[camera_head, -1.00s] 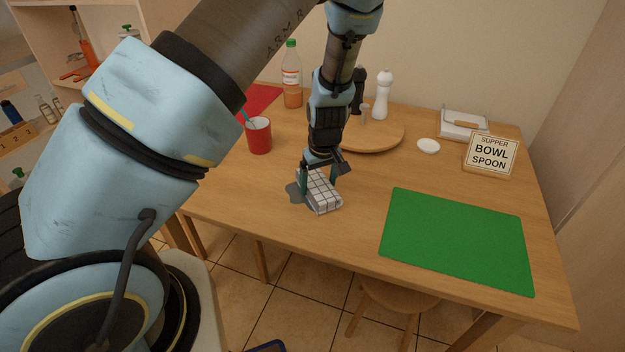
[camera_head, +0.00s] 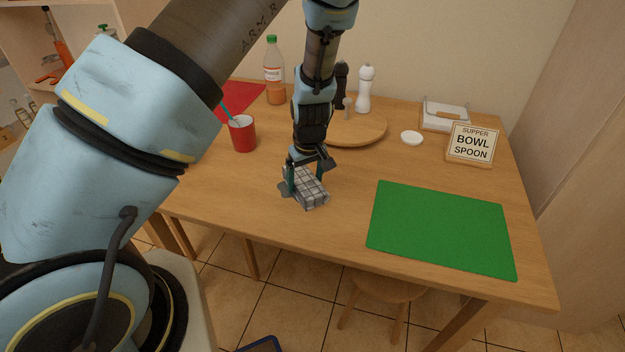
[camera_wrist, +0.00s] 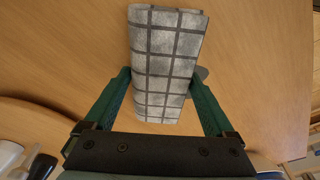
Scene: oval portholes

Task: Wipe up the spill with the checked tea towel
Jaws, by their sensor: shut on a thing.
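The checked tea towel (camera_head: 309,193), folded into a pad, lies on the wooden table near its front edge. Its white squares look greyed, and it also shows in the wrist view (camera_wrist: 168,50). My gripper (camera_head: 305,177) is shut on the towel from above, with one green finger on each side of it, as the wrist view (camera_wrist: 160,82) shows. The spill (camera_head: 283,188) is a dark grey patch showing at the towel's left edge. In the wrist view a bit of the spill (camera_wrist: 203,72) shows to the towel's right. Any spill under the towel is hidden.
A red cup (camera_head: 243,134) with a straw stands behind and left. A round board (camera_head: 358,130) with mills is behind my gripper. A green mat (camera_head: 440,228) lies to the right, and a sign (camera_head: 472,143) stands beyond it. Bare tabletop lies between towel and mat.

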